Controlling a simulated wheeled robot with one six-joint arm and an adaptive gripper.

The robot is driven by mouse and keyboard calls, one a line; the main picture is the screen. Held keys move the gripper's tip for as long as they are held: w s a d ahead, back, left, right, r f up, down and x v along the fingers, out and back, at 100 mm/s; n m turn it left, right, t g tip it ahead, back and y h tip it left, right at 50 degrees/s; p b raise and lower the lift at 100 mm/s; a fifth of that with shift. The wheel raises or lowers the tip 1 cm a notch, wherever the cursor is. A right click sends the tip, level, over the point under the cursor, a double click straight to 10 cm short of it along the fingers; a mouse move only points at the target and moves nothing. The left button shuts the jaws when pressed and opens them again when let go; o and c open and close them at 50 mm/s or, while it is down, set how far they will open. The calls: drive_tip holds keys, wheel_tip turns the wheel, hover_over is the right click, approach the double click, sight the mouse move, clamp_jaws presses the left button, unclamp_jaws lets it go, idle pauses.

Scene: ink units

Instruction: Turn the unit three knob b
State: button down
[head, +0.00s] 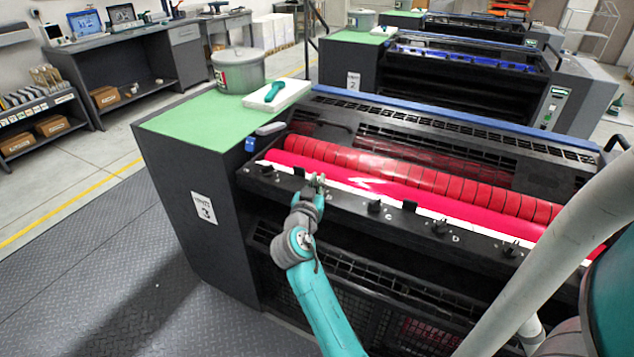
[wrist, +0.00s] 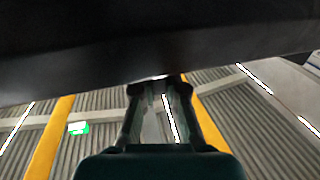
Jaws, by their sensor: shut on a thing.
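Unit three (head: 205,195) is the near dark press with a green top and a "3" label on its side. Small black knobs line its front rail, one (head: 374,206) right of my gripper, then others (head: 440,228) and (head: 510,249) further right. In the wrist view the fingers (wrist: 159,88) meet a dark surface; the knob itself is not clear there.
A red roller (head: 420,180) lies behind the rail. A metal pot (head: 238,72) and a white tray (head: 277,95) stand on the green top. More presses (head: 440,65) stand behind. The dark floor (head: 90,270) at left is clear.

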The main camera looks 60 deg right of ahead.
drive_tip(key=shift+s+d+n+t+y, duration=0.1)
drive_tip(key=shift+n+t+y, duration=1.2)
drive_tip(key=shift+t, duration=0.4)
drive_tip(key=shift+n+t+y, duration=1.1)
drive_tip(key=shift+n+t, duration=0.3)
drive_tip(key=shift+t, duration=0.3)
drive_tip(key=shift+f+n+t+y, duration=0.1)
drive_tip(key=shift+n+t+y, duration=1.25)
drive_tip(key=shift+y, duration=0.65)
drive_tip(key=shift+n+y, duration=0.5)
drive_tip(key=shift+n, duration=0.05)
drive_tip(key=c, duration=1.2)
unclamp_jaws()
drive_tip(key=v, duration=1.2)
drive_tip(key=shift+f, duration=0.2)
